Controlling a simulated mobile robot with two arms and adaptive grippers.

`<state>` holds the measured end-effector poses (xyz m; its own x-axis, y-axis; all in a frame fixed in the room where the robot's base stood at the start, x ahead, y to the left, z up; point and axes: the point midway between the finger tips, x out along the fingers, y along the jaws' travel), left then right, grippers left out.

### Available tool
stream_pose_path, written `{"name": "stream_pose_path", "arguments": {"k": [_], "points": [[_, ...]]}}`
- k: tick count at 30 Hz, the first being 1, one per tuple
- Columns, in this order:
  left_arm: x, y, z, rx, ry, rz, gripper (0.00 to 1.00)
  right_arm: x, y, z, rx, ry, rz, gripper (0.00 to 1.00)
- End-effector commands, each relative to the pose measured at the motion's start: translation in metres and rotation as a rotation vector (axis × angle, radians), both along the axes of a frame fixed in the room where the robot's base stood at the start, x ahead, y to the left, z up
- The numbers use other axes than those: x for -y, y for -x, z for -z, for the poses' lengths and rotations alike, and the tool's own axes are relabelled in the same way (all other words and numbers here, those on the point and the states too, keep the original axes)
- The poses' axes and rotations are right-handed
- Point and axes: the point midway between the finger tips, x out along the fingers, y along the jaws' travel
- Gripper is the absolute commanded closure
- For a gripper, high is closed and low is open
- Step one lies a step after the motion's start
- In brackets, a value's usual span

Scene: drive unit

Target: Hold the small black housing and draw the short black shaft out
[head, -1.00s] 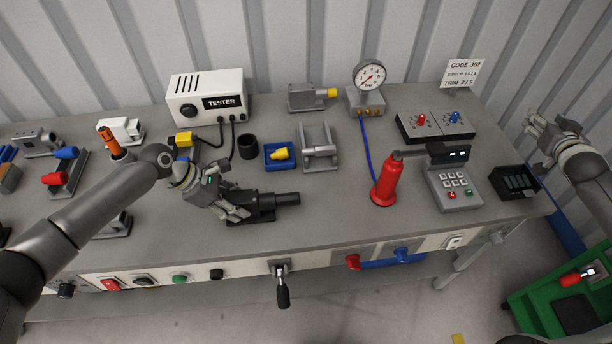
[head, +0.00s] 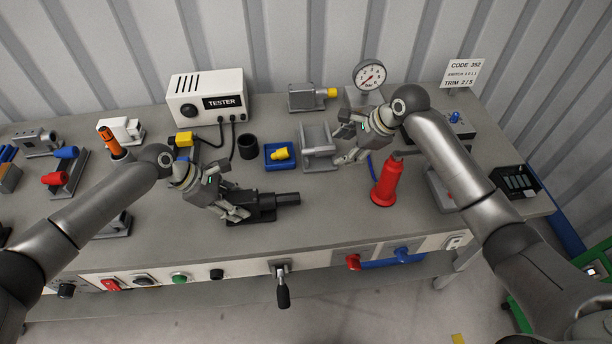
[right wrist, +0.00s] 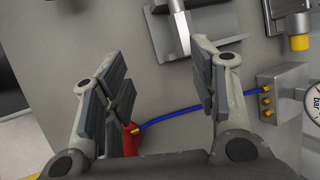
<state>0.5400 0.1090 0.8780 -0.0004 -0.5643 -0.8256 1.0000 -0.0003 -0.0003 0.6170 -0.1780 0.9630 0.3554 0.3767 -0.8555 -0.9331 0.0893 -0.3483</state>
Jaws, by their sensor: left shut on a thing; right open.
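The small black housing (head: 264,204) lies on the bench front, left of centre. The short black shaft (head: 288,199) sticks out of its right end. My left gripper (head: 238,211) is shut on the left part of the housing, and its fingers hide that part. My right gripper (head: 349,158) is above the bench, right of the grey bracket and behind the red bottle, well apart from the shaft. In the right wrist view its fingers (right wrist: 165,95) are spread with nothing between them. Housing and shaft do not show clearly in that view.
The red bottle (head: 384,184) stands right of the shaft, close to my right arm. The grey bracket (head: 319,160) and blue tray (head: 270,163) stand behind the shaft. A blue hose (right wrist: 190,119) runs below my right gripper. Bare bench lies right of the shaft.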

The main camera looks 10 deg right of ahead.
Motion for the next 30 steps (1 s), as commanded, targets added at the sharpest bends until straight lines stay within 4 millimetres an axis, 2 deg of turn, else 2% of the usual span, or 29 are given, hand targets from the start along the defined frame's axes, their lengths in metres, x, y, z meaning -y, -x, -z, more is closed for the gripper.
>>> {"name": "stream_pose_path", "arguments": {"k": [1,3,6,9,13,16,24,30], "points": [[0.0,0.001,0.001,-0.001,-0.001,0.001,0.88,-0.028,0.013,0.003,-0.065,-0.024,-0.021,0.46],[0.0,0.001,0.001,-0.001,-0.001,0.0,0.88,-0.055,0.03,0.006,-0.15,-0.041,-0.042,0.46],[0.0,0.0,0.001,-0.001,-0.001,0.0,0.88,-0.084,0.051,0.007,-0.245,-0.049,-0.069,0.46],[0.0,0.0,0.001,-0.001,-0.001,0.0,0.88,-0.102,0.066,0.007,-0.31,-0.049,-0.086,0.46],[-0.001,0.0,0.001,-0.001,-0.001,-0.001,0.88,-0.113,0.076,0.009,-0.351,-0.046,-0.098,0.46],[0.0,0.0,0.001,-0.001,-0.001,-0.001,0.88,-0.119,0.078,0.019,-0.36,-0.045,-0.1,0.46],[0.0,0.0,0.001,-0.001,-0.001,-0.001,0.88,-0.141,0.078,0.064,-0.36,-0.047,-0.1,0.46],[0.0,0.0,0.001,-0.001,-0.001,-0.001,0.88,-0.151,0.077,0.085,-0.356,-0.046,-0.099,0.46]]}}
